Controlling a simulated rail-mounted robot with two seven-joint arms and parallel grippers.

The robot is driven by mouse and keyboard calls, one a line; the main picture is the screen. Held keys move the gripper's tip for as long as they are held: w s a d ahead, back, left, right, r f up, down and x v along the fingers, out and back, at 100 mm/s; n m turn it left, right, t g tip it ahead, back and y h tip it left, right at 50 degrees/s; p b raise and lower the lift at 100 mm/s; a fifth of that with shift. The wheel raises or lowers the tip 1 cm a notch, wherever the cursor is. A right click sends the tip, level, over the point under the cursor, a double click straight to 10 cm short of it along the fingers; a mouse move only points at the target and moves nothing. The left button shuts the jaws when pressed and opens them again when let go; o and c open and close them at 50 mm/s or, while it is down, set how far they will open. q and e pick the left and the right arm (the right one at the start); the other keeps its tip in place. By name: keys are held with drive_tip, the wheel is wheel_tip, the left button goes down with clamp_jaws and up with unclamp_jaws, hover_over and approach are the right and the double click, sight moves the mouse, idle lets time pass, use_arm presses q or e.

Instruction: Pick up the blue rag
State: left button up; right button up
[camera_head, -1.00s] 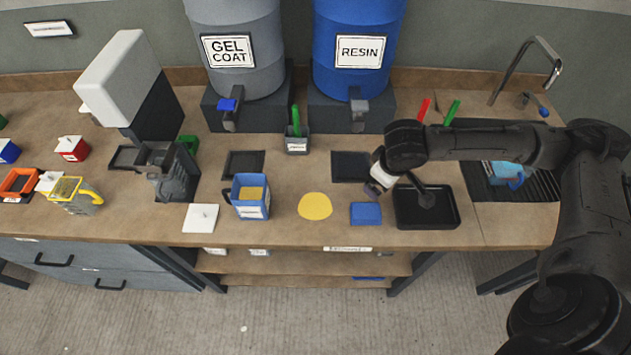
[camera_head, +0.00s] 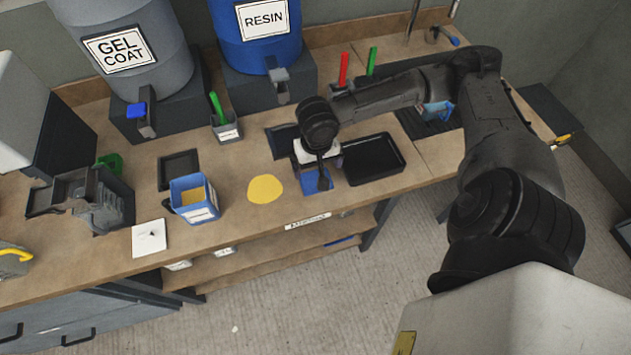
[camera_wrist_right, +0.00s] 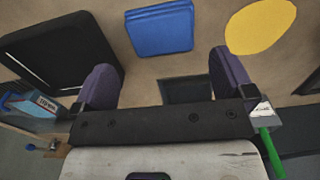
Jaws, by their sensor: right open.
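The blue rag (camera_head: 311,182) is a folded flat square on the workbench, to the right of a yellow spill (camera_head: 265,189). In the head view my right gripper (camera_head: 318,172) is above it and hides part of it. In the right wrist view the rag (camera_wrist_right: 160,29) lies flat in full sight beyond the fingertips. My right gripper (camera_wrist_right: 166,78) is open there, with nothing between its fingers. My left gripper is not in view.
A black tray (camera_head: 372,159) stands close to the right of the rag. A blue container (camera_head: 194,199) and a white lid (camera_head: 149,238) stand to the left. A gel coat drum (camera_head: 130,50) and resin drum (camera_head: 257,30) are at the back.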

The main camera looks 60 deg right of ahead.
sight(316, 178)
wheel_tip(316, 178, down, 2)
drive_tip(key=shift+f, duration=0.2)
drive_tip(key=shift+w+f+b, duration=0.1)
drive_tip(key=shift+f+b, duration=0.9)
drive_tip(key=shift+f, duration=1.7)
drive_tip(key=c, duration=0.6)
drive_tip(key=shift+r, duration=0.2)
